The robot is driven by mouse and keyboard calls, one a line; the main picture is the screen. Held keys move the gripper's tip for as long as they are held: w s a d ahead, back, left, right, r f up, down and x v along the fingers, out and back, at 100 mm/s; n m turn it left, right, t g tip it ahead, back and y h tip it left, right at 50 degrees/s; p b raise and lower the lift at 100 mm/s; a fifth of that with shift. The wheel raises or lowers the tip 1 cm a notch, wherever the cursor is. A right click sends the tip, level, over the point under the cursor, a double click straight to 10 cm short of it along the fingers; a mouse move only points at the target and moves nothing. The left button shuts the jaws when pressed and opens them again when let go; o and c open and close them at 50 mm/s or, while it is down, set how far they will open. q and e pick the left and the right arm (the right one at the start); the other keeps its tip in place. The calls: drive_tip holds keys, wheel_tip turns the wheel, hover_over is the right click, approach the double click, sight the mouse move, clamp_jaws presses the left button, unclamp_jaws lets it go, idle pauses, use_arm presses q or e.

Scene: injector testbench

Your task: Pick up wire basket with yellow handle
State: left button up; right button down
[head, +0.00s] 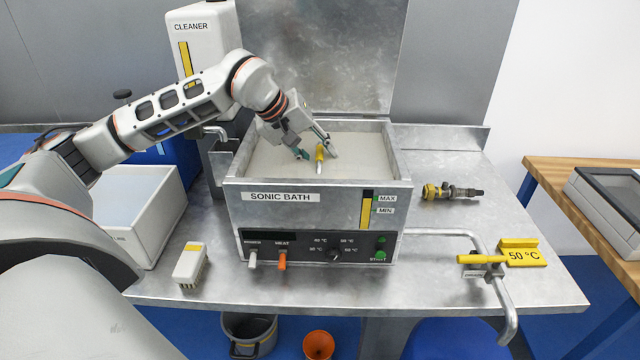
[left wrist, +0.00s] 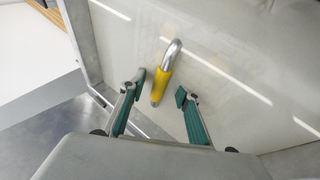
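The yellow handle (head: 319,153) on a short metal bend sticks up out of the cloudy grey liquid in the sonic bath (head: 320,190). The basket below the handle is hidden by the liquid. My left gripper (head: 317,153) is over the bath, its fingers on either side of the handle. In the left wrist view the yellow handle (left wrist: 161,88) lies between the two green-padded fingertips (left wrist: 161,88), with a gap on both sides. The left gripper is open and holds nothing. My right gripper is not in view.
The bath's raised walls surround the gripper. A brass-and-black injector (head: 452,191) lies right of the bath. A white block (head: 190,264) and a white bin (head: 135,215) are left.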

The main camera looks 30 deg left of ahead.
use_arm(q)
clamp_jaws()
drive_tip(key=shift+r, duration=0.15)
